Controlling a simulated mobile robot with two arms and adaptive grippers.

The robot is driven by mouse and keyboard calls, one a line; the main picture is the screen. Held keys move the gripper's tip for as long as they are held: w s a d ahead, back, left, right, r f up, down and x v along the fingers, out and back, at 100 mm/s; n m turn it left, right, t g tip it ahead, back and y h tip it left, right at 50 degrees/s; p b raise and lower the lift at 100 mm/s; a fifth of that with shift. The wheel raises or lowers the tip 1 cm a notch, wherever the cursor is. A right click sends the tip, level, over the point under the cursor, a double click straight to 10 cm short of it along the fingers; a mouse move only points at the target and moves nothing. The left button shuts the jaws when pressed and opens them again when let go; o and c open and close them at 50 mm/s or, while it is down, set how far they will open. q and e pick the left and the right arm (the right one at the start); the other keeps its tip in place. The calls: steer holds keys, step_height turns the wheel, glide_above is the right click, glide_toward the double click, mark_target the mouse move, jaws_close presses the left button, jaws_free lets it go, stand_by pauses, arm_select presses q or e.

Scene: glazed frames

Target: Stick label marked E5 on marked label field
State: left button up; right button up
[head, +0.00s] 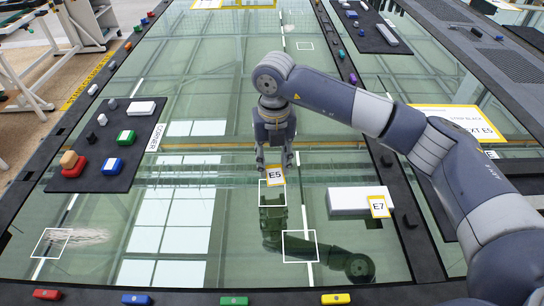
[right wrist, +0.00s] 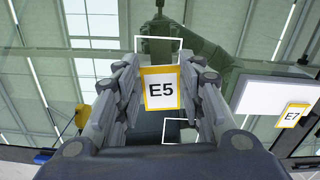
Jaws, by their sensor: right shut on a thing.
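The E5 label (head: 276,175), white with a yellow edge, is held upright between the fingertips of my right gripper (head: 275,163), which is shut on it. In the right wrist view the E5 label (right wrist: 162,89) sits between both fingers. It hangs over the glass, just above a white square outline (head: 272,206) in the head view. More white square outlines lie on the glass: one front centre (head: 299,262), one front left (head: 51,229) beside a whitish smear, one far back (head: 305,42). Which one is the marked field I cannot tell. My left gripper is not in view.
A white box (head: 350,199) with an E7 label (head: 378,207) stands right of the gripper. A dark tray (head: 95,180) with small coloured blocks lies left. A yellow-edged sign (head: 460,122) reading E5 lies under my right arm. Coloured blocks line the front edge. The glass reflects my arm.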

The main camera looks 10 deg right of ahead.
mark_target(272, 167)
steer(key=shift+w+a+f+m, duration=0.1)
steer(key=shift+w+a+m, duration=0.05)
steer(key=shift+m, duration=0.65)
steer(key=shift+f+b, duration=0.15)
steer(key=shift+b, duration=0.2)
steer(key=shift+f+b, duration=1.4)
steer(key=shift+f, duration=0.2)
steer(key=shift+f, duration=0.1)
steer(key=shift+f+b, duration=0.9)
steer(key=shift+f, duration=0.15)
steer(key=shift+f, duration=0.15)
steer(key=shift+f+b, duration=0.4)
steer(key=shift+b, duration=0.1)
